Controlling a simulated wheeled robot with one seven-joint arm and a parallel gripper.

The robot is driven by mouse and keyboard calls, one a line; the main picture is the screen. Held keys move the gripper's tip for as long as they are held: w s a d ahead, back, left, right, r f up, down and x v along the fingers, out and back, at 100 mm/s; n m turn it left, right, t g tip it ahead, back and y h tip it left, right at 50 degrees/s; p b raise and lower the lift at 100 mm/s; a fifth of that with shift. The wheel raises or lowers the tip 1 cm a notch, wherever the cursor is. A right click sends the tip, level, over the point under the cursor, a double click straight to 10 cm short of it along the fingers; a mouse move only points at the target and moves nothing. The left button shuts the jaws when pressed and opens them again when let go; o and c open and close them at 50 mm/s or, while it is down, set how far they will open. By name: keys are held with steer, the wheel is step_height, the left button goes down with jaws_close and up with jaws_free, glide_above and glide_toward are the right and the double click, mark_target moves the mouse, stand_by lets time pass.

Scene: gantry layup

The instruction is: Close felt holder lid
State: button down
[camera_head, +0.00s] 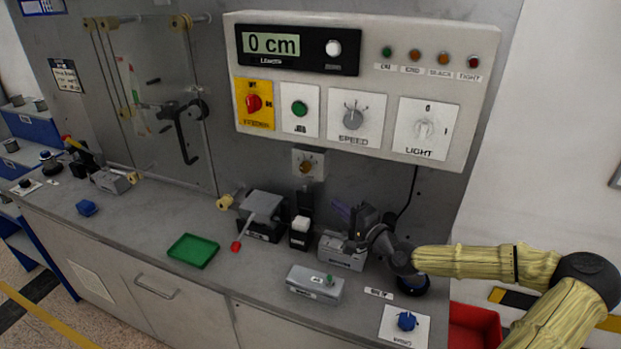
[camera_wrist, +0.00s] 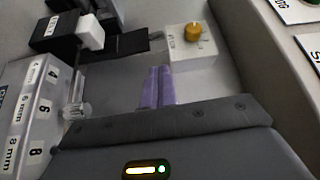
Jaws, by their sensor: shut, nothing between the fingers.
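The felt holder (camera_head: 299,240) is a small black box on the bench with a white felt block (camera_head: 301,224) showing on top. Its black lid (camera_head: 305,201) stands open behind the felt. In the wrist view the holder (camera_wrist: 50,35) is at the upper left, with the white felt (camera_wrist: 91,32) exposed and the dark lid (camera_wrist: 140,43) extending away from it. My gripper (camera_head: 341,211) is to the right of the holder, apart from it, above a grey box. In the wrist view its purple fingers (camera_wrist: 157,86) are together and empty, pointing toward the lid side.
A grey box (camera_head: 343,254) with size labels sits below my gripper. A grey device with a red-knobbed lever (camera_head: 237,246) stands left of the holder. A grey block (camera_head: 314,284) and green tray (camera_head: 193,250) lie nearer the front. A control panel (camera_head: 375,85) overhangs behind.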

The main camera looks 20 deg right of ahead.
mark_target(306, 198)
steer(key=shift+w+r, duration=0.1)
steer(key=shift+w, duration=0.1)
steer(key=p+x, duration=0.2)
steer(key=x, duration=0.8)
